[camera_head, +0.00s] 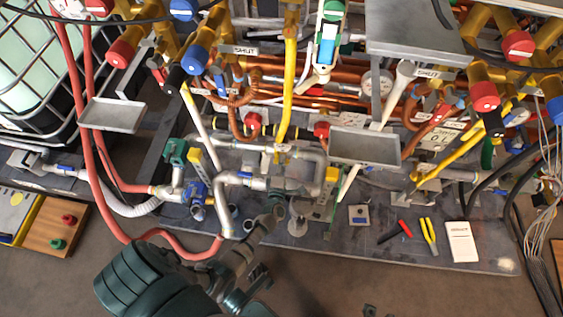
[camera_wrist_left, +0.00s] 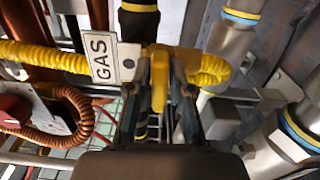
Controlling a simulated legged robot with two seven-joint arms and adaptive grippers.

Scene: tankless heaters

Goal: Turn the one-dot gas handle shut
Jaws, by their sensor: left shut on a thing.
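In the left wrist view, a yellow gas handle (camera_wrist_left: 160,82) sits between the two dark fingers of my left gripper (camera_wrist_left: 160,100), which is shut on it. A white GAS label (camera_wrist_left: 100,58) with a one-dot end plate (camera_wrist_left: 128,63) is just left of the handle, on a yellow corrugated gas hose (camera_wrist_left: 45,57). In the head view my left gripper (camera_head: 272,214) reaches up from the bottom among grey pipes; its fingertips are small and the handle between them cannot be made out. My right gripper does not show.
Grey insulated pipes (camera_head: 240,182) and a red hose (camera_head: 110,210) surround my left arm. A metal tray (camera_head: 365,147) juts out to the upper right. Pliers (camera_head: 429,232), a red-handled tool (camera_head: 397,232) and a white card (camera_head: 461,242) lie on the grey board at right.

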